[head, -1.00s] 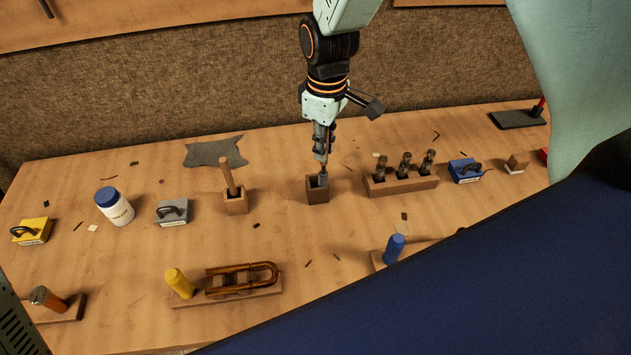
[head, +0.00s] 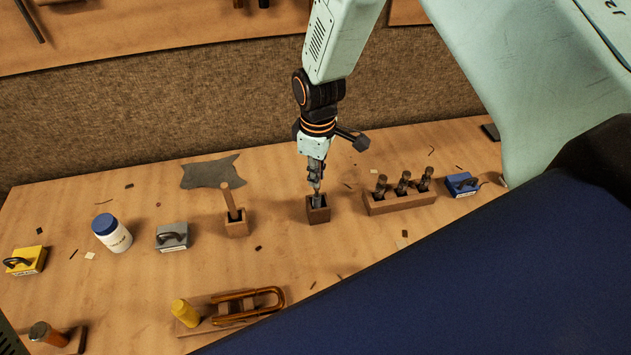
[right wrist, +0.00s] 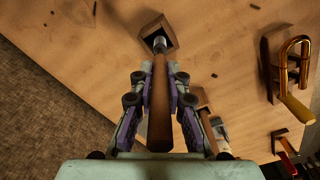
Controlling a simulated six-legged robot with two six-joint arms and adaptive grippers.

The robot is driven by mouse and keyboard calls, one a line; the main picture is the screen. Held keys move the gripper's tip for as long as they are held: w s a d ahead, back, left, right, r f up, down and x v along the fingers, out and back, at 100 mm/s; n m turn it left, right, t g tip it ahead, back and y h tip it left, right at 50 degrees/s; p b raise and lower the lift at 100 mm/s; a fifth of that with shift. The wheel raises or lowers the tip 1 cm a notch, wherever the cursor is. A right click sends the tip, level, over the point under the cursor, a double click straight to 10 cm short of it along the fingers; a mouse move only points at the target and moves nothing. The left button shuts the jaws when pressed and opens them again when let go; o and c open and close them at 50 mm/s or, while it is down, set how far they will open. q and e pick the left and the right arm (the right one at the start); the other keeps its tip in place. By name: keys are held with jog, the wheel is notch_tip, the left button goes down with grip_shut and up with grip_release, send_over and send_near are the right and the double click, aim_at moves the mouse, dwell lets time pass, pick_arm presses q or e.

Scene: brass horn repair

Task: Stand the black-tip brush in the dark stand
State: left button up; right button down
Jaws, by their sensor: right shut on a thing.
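My right gripper (head: 316,180) is shut on the brush (right wrist: 160,95), around its brown wooden handle. The brush points down, its metal ferrule at the mouth of the dark stand (head: 319,215), a square brown block with a dark opening. In the right wrist view my right gripper (right wrist: 159,82) grips the handle from both sides, and the ferrule meets the opening of the dark stand (right wrist: 170,28). The brush's tip is hidden, seemingly inside the opening; I cannot tell how deep. My left gripper is not in view.
A lighter stand (head: 237,229) holding a wooden-handled tool is to the left. A rack (head: 400,203) with several dark-topped tools and a blue block (head: 462,184) are to the right. A grey block (head: 173,237), white jar (head: 112,234) and brass-tube holder (head: 240,308) stand around.

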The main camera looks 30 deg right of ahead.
jog(key=f, duration=0.1)
jog(key=d+f, duration=0.1)
jog(key=f, duration=0.1)
jog(key=shift+f, duration=0.4)
jog(key=shift+s+a+r, duration=0.1)
jog(key=shift+a+r, duration=0.15)
jog(key=shift+a, duration=0.4)
jog(key=shift+f, duration=0.1)
jog(key=shift+d+f, duration=0.25)
jog(key=c, duration=1.5)
grip_release()
jog(key=shift+w+d+f, duration=0.1)
jog(key=shift+w+d, duration=0.1)
jog(key=shift+d, duration=0.15)
jog(key=shift+c, duration=0.2)
jog(key=shift+o, duration=1)
jog(key=shift+s+a+r, duration=0.15)
jog(key=shift+a+r, duration=0.1)
jog(key=shift+a, duration=0.25)
jog(key=shift+d+r, duration=0.2)
jog(key=shift+d, duration=0.05)
notch_tip(320, 180, up, 11)
jog(key=shift+b, duration=0.3)
jog(key=shift+d+r, duration=0.15)
jog(key=shift+r, duration=0.15)
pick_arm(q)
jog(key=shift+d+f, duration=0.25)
